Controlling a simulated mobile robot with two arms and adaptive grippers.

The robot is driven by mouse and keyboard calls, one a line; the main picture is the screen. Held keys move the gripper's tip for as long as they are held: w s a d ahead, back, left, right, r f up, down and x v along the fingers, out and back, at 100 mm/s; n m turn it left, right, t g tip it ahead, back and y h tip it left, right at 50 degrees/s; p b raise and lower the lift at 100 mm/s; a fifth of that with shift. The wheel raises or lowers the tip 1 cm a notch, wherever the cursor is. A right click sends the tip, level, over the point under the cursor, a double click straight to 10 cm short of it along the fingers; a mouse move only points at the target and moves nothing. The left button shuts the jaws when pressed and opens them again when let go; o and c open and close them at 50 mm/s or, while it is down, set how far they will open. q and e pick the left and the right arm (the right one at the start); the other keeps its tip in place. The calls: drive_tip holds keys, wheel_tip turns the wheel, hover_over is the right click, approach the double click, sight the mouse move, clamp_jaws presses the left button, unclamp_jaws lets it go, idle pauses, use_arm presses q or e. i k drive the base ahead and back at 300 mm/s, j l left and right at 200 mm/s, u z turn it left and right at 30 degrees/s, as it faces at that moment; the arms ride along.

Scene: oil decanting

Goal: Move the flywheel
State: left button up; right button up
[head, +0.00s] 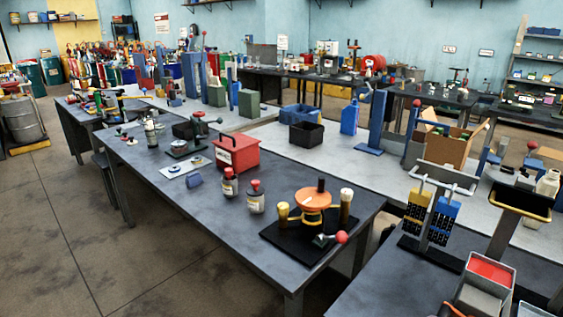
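No part is plainly marked as the flywheel. The likeliest is an orange round wheel (313,199) with a dark knob on top, part of a device on a black base plate (290,246) near the front right corner of the dark table (200,222). A lever with a red ball knob (341,237) is at the front right of the base. Neither of my grippers shows in the head view.
Two bottles with red caps (255,197) and a red box (237,153) stand left of the device. A second dark table at the lower right holds a rack with yellow and blue items (443,217) and a red-topped bin (487,280). The front left of the table is bare.

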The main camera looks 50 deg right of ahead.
sight(314, 199)
drive_tip(key=i+z, duration=0.5)
drive_tip(key=i+j+z, duration=0.2)
drive_tip(key=z, duration=0.25)
drive_tip(key=i+j+z, duration=0.35)
drive_tip(key=z, duration=0.15)
drive_tip(key=i, duration=0.15)
